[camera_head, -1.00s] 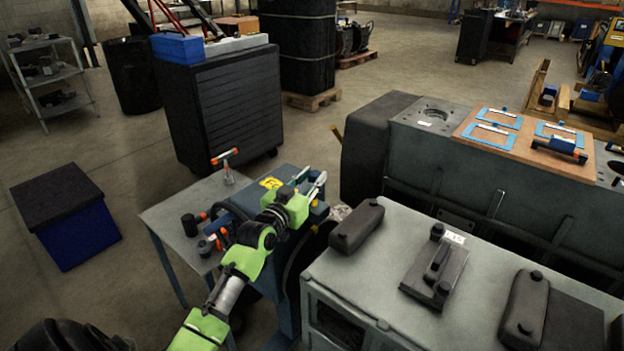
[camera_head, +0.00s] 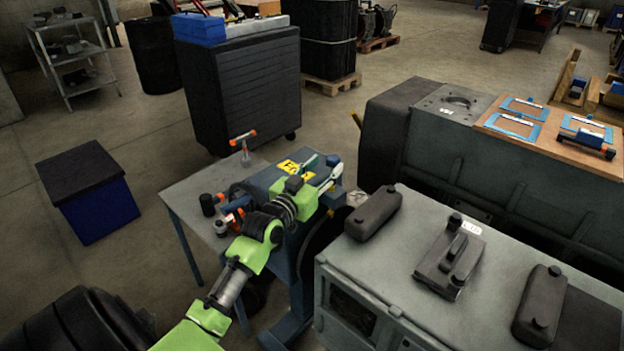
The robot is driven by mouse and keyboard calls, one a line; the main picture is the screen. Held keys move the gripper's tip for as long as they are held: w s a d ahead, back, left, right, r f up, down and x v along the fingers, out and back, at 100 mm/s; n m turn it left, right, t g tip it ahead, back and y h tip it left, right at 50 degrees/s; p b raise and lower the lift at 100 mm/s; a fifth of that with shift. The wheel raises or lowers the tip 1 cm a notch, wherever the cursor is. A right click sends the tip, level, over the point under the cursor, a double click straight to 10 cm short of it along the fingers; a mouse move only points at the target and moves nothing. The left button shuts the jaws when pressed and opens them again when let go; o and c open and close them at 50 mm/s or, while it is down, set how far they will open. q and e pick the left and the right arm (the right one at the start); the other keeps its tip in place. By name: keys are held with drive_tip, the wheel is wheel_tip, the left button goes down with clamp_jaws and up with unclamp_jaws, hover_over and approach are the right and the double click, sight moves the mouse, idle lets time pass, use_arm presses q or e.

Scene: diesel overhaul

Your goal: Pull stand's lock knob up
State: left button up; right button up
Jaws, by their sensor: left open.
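The blue stand (camera_head: 262,184) with a yellow label (camera_head: 287,166) stands beside the grey engine block, left of the picture's middle. My left gripper (camera_head: 321,170), at the end of the green arm, is over the stand's right end. Its two fingers are apart, with nothing visible between them. I cannot make out the lock knob; the gripper and arm cover part of the stand. A small orange part (camera_head: 331,213) shows just below the gripper; I cannot tell what it is. My right gripper is not in view.
A grey side table (camera_head: 184,196) holds an orange T-handle tool (camera_head: 243,140) and small dark parts. A grey cabinet (camera_head: 345,266) with black covers is close on the right. A blue box (camera_head: 97,211) stands on the floor at left, with clear floor around it.

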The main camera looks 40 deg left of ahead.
use_arm(q)
drive_tip(key=s, duration=0.8)
drive_tip(key=shift+s+d, duration=0.15)
drive_tip(key=shift+d, duration=0.3)
